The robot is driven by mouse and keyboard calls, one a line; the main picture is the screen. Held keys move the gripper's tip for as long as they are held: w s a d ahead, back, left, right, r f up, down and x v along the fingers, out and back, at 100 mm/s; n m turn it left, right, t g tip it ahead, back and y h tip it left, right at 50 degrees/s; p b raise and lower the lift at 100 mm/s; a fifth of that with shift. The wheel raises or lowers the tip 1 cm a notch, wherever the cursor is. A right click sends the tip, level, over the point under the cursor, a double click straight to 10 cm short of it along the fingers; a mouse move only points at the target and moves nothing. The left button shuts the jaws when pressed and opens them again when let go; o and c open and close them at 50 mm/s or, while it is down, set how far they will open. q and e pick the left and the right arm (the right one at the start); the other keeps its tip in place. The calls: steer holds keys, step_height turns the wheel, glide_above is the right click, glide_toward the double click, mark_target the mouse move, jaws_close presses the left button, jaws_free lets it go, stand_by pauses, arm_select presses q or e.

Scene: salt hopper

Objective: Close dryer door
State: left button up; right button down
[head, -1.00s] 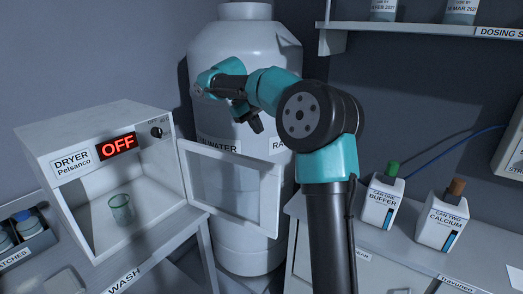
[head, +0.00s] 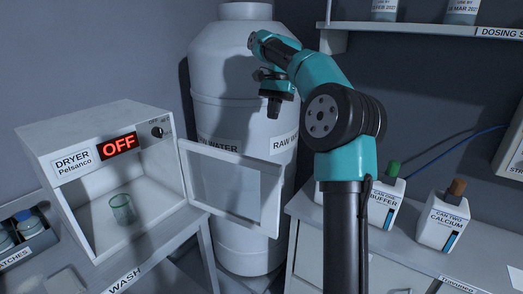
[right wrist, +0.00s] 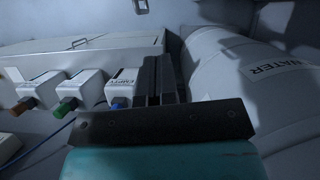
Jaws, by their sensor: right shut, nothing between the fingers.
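The white dryer (head: 100,170) stands on the left with its display reading OFF. Its framed door with a clear pane (head: 232,185) is hinged on the right side of the opening and stands wide open. A greenish glass beaker (head: 122,209) is inside the dryer. My right gripper (head: 273,112) is shut and empty, pointing down in front of the white tank, above the door and apart from it. In the right wrist view its dark fingers (right wrist: 158,80) show side by side. My left gripper is in neither view.
The large raw water tank (head: 245,60) stands behind the door. A bench on the right holds the buffer can (head: 388,205) and the calcium can (head: 439,221). A shelf (head: 440,29) is at upper right. Bottles sit in a rack (head: 35,240) at far left.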

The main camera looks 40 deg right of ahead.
steer(key=shift+a+f, duration=0.1)
steer(key=shift+f, duration=0.05)
steer(key=s+a+f, duration=0.2)
steer(key=a+f, duration=0.5)
steer(key=f, duration=0.2)
steer(key=shift+s, duration=0.2)
steer(key=shift+a, duration=0.1)
steer(key=shift+a, duration=0.15)
stand_by(0.3)
